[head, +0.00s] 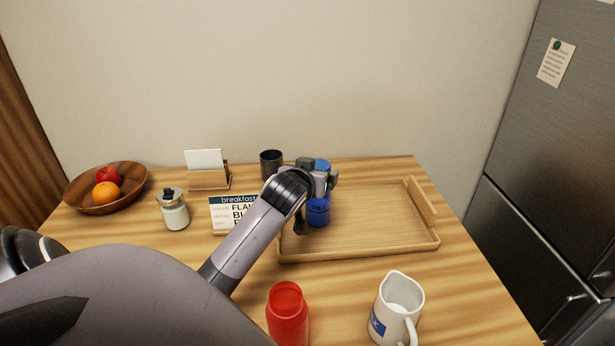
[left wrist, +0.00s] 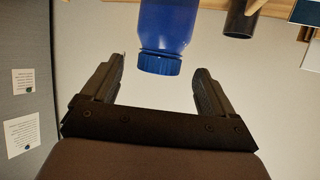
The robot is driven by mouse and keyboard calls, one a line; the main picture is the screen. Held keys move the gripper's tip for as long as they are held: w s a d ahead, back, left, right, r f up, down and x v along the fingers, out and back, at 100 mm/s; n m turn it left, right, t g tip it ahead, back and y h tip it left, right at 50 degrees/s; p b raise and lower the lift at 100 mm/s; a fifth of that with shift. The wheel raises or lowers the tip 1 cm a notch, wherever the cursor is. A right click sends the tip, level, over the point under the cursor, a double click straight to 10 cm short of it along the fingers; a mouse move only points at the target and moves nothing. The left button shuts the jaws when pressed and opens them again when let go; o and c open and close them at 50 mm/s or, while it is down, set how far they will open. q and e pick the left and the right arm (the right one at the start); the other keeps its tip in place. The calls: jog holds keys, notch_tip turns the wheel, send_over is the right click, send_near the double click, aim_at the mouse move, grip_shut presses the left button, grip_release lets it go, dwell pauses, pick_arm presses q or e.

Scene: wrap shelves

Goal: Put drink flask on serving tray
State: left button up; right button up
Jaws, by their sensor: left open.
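A blue flask (head: 318,213) with a blue cap (head: 322,165) stands upright at the left end of the wooden serving tray (head: 375,247). My left gripper (head: 318,190) is at the flask and hides its middle. In the left wrist view the flask (left wrist: 167,25) appears inverted, its cap end reaching between the spread fingers of the gripper (left wrist: 160,78). The fingers are open, with a gap on both sides of the cap. My left arm hides part of the tray's left end. My right gripper is not in view.
A red bottle (head: 287,315) and a white mug (head: 397,308) stand in front of the tray. A dark cup (head: 271,165), breakfast sign (head: 227,214), glass jar (head: 174,212), card holder (head: 209,180) and fruit bowl (head: 82,195) are to the left. The tray's middle and right are clear.

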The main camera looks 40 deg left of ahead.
pick_arm(q)
jog(key=shift+v, duration=2.55)
